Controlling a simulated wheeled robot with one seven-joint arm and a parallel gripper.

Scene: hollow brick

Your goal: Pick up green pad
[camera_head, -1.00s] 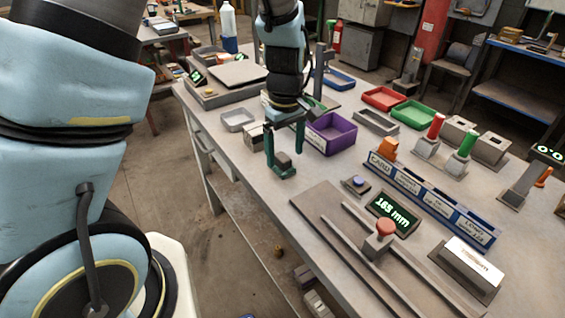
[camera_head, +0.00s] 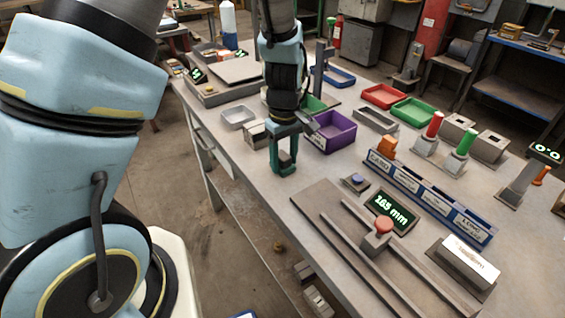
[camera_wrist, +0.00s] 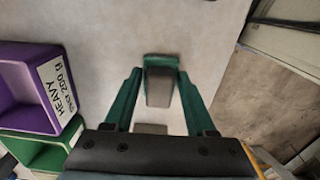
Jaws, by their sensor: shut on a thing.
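My gripper (camera_head: 284,168) is over the bench near its front edge, with its fingers pointing down. In the wrist view, my gripper (camera_wrist: 160,88) has a green finger on each side of a small piece. This piece has a grey block face (camera_wrist: 160,92) and a green part (camera_wrist: 160,61) at its far end. The gripper is shut on it. I cannot tell for certain whether the green part is the green pad or how high the piece is above the bench. A second grey face (camera_wrist: 150,128) shows close to the palm, partly hidden.
A purple bin (camera_head: 333,133) labelled HEAVY stands right of the gripper, with a green bin (camera_wrist: 50,157) beside it. A light tray (camera_head: 238,117) is on the left. A blue-button box (camera_head: 355,182) and a rail fixture with a red knob (camera_head: 384,224) lie nearer right.

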